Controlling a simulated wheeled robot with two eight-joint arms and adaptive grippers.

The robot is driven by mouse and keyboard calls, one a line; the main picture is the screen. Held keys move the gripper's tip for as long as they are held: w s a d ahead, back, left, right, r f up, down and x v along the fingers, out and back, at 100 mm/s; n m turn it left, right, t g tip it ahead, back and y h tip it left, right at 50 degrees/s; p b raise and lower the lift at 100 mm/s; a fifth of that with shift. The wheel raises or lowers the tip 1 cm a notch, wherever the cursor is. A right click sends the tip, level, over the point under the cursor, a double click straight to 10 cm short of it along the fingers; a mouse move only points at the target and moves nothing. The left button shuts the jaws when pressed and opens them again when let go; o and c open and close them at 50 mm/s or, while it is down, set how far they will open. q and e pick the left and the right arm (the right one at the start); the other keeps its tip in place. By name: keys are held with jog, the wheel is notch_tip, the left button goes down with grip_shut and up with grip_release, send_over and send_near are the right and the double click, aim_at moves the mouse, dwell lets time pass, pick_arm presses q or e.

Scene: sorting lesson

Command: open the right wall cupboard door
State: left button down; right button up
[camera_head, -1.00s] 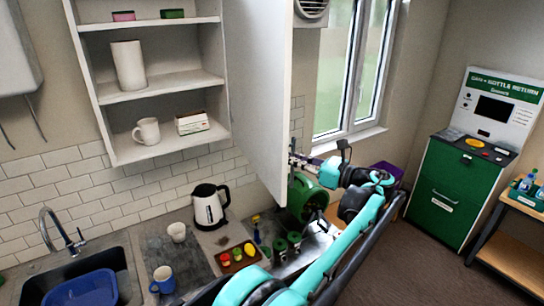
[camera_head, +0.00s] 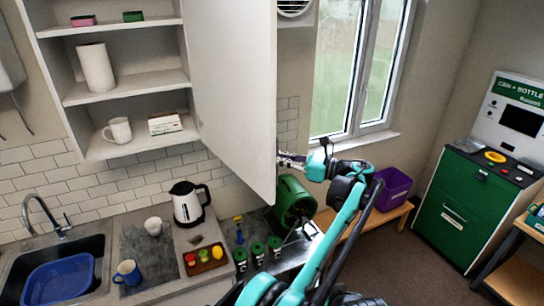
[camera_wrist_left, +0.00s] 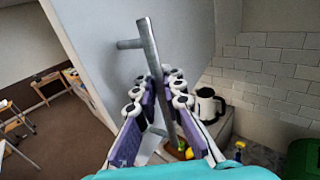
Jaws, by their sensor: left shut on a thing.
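The right wall cupboard door (camera_head: 235,90) is a white panel standing wide open to the right of the cupboard shelves (camera_head: 125,88). Its bar handle (camera_wrist_left: 150,50) is a grey metal rod on the door face (camera_wrist_left: 100,35) seen in the left wrist view. My left gripper (camera_wrist_left: 160,95) is shut around the lower part of this rod. In the head view my left gripper (camera_head: 290,159) is at the door's outer edge, partly hidden behind it. The handle is hidden there. My right gripper is not in view.
Below are the counter with a kettle (camera_head: 188,204), a blue mug (camera_head: 128,272), a tray of toy food (camera_head: 204,259) and a sink with a blue tub (camera_head: 60,276). A green round object (camera_head: 293,200) and a purple crate (camera_head: 393,187) stand near my arm. A window (camera_head: 355,70) is at the right.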

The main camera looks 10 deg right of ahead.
pick_arm(q)
jog(key=shift+s, duration=0.15)
jog(key=c, duration=1.7)
grip_release()
jog(key=shift+o, duration=0.4)
jog(key=shift+d, duration=0.15)
